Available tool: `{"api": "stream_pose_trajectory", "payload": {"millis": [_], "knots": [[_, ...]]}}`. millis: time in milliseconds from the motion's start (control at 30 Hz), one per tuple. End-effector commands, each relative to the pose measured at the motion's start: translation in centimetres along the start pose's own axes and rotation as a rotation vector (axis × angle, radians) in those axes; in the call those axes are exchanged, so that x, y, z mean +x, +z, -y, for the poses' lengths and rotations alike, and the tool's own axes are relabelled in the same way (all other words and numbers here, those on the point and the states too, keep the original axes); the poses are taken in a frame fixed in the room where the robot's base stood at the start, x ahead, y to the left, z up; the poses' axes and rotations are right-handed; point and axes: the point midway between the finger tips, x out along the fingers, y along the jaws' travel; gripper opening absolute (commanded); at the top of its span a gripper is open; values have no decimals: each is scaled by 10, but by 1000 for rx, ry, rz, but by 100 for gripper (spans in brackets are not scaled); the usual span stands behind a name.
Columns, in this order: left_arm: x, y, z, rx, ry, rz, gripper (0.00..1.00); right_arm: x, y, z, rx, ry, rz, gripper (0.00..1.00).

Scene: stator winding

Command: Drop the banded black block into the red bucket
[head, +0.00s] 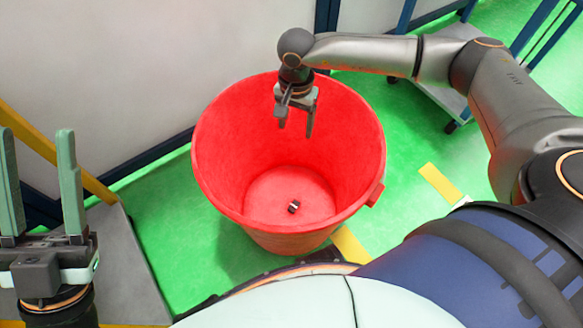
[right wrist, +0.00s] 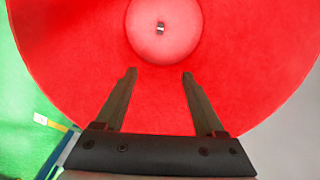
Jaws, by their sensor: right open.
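The red bucket (head: 225,140) stands on the green floor in the middle of the head view, and its inside fills most of the right wrist view (right wrist: 250,60). The small banded black block (head: 293,207) lies on the bucket's bottom. It also shows in the right wrist view (right wrist: 160,28), beyond the fingertips. My right gripper (head: 296,130) is over the bucket's opening, fingers down, open and empty, well above the block; its spread fingers show in the right wrist view (right wrist: 159,72). My left gripper (head: 35,140) is at the left edge, fingers up, open and empty.
A pale wall (head: 130,60) stands behind the bucket at the left. A grey trolley (head: 425,88) is at the back right. Yellow floor markings (head: 440,182) lie right of the bucket. A grey platform (head: 130,265) is at the lower left.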

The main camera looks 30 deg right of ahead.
Motion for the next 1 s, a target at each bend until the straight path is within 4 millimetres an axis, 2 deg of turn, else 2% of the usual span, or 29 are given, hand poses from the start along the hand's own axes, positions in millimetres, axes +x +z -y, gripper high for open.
{"api": "stream_pose_trajectory", "payload": {"millis": [33,100,300,400,600,1000], "knots": [[6,-6,2,8,2,-3,50,-17,-1,1,1,-4,-2,71],[9,-10,4,17,2,-7,50,-34,-1,1,0,-5,-3,71],[18,-19,11,39,-10,-13,50,-74,-1,1,1,-4,-2,71],[20,-21,13,51,-11,-11,50,-88,-1,1,1,-3,-2,71],[20,-21,14,59,-10,-7,50,-100,0,0,0,-1,-1,71],[20,-21,14,56,-10,-6,50,-100,0,0,0,-1,-1,71]]}}
